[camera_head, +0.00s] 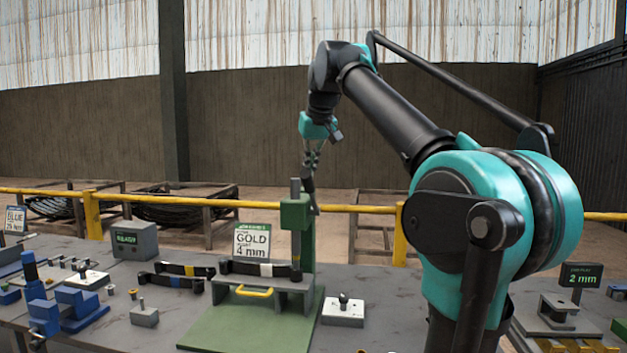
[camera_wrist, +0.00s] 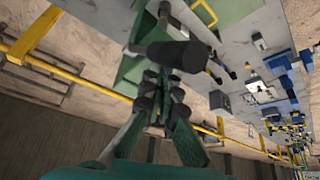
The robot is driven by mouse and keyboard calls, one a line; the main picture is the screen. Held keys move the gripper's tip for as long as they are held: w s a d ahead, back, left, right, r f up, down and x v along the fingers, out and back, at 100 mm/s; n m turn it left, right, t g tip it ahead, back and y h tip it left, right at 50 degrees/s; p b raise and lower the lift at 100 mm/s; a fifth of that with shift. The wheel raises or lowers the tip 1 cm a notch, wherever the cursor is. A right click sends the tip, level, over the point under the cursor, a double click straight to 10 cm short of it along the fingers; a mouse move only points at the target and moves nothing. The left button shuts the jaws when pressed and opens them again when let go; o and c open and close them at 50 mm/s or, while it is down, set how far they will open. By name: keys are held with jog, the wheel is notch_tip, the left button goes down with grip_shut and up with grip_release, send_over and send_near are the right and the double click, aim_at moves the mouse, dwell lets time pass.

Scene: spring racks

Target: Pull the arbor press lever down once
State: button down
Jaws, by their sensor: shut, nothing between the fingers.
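The green arbor press stands on the bench, with its head (camera_head: 294,212) on a green column (camera_head: 308,248) and a green base plate (camera_head: 240,328). A grey ram rises through the head. In the wrist view a dark cylindrical grip (camera_wrist: 178,55), apparently the lever's end, lies just beyond my fingertips. In the head view the lever is thin and hard to separate from my fingers. My gripper (camera_head: 311,184) points down beside the top of the press head, fingers together and empty; it also shows in the wrist view (camera_wrist: 160,82). Whether it touches the lever cannot be told.
A grey fixture with a yellow handle (camera_head: 254,291) sits under the press, with a dark leaf strip on it. A GOLD 4 mm sign (camera_head: 252,242) stands behind. A white block (camera_head: 343,312) is at right, blue fixtures (camera_head: 82,308) at left. A yellow rail (camera_head: 360,209) runs behind the bench.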

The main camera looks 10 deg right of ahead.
aim_at(307, 187)
jog(key=shift+s, duration=0.1)
jog(key=shift+s+a+f, duration=0.1)
jog(key=shift+s+f, duration=0.25)
jog(key=shift+f, duration=0.25)
jog(key=shift+s+a+f, duration=0.15)
jog(key=shift+s+f, duration=0.2)
jog(key=shift+f, duration=0.3)
jog(key=shift+s+a+f, duration=0.1)
jog(key=shift+s+f, duration=0.25)
jog(key=shift+f, duration=0.4)
jog(key=f, duration=0.2)
jog(key=s+f, duration=0.1)
jog(key=f, duration=0.1)
jog(key=shift+s+a, duration=0.2)
